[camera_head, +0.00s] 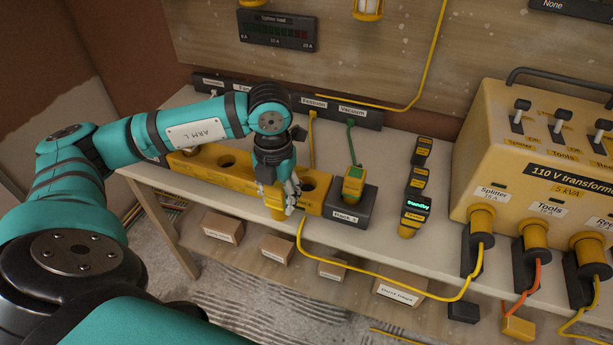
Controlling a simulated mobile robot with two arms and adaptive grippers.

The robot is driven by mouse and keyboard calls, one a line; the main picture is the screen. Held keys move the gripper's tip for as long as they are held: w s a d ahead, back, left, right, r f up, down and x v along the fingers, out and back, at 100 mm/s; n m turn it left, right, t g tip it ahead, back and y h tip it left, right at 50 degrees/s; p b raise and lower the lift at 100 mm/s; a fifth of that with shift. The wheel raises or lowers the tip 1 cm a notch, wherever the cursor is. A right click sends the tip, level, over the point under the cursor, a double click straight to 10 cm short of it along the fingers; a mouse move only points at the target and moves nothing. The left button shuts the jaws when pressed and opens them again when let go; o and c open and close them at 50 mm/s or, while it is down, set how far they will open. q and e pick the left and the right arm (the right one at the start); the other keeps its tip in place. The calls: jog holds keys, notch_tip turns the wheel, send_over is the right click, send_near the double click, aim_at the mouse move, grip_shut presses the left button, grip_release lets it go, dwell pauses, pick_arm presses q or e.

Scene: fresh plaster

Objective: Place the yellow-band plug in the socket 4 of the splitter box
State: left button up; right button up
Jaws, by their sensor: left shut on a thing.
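The yellow splitter box (232,181) lies along the bench's front left, with round dark sockets in its top. Two sockets show left of my left gripper and one (308,184) just right of it; the part of the box behind the gripper is hidden. My left gripper (279,203) points down over the box's front edge and is shut on a yellow plug (275,211). The fingers cover most of the plug, so its band and its exact contact with the box cannot be made out. My right gripper is not in view.
A dark rack block (349,213) holds a plug with a green cable. Right of it stands a tester (414,214) reading Standby. The yellow transformer (550,160) fills the right. A yellow cable (390,283) hangs along the bench front. A dark labelled strip (335,107) runs behind.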

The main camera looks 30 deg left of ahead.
pick_arm(q)
jog(key=w+f+p, duration=0.1)
jog(key=w, duration=0.3)
jog(key=w+a+f+p, duration=0.1)
jog(key=w+p, duration=0.1)
jog(key=w, duration=0.2)
jog(key=w+f+p, duration=0.1)
jog(key=w+f, duration=0.1)
jog(key=w, duration=0.2)
jog(key=shift+w+a+p, duration=0.1)
jog(key=shift+a+p, duration=0.05)
jog(key=shift+p, duration=0.2)
jog(key=shift+f, duration=0.35)
jog(key=shift+f, duration=0.15)
jog(key=o, duration=1.3)
jog(key=shift+c, duration=0.2)
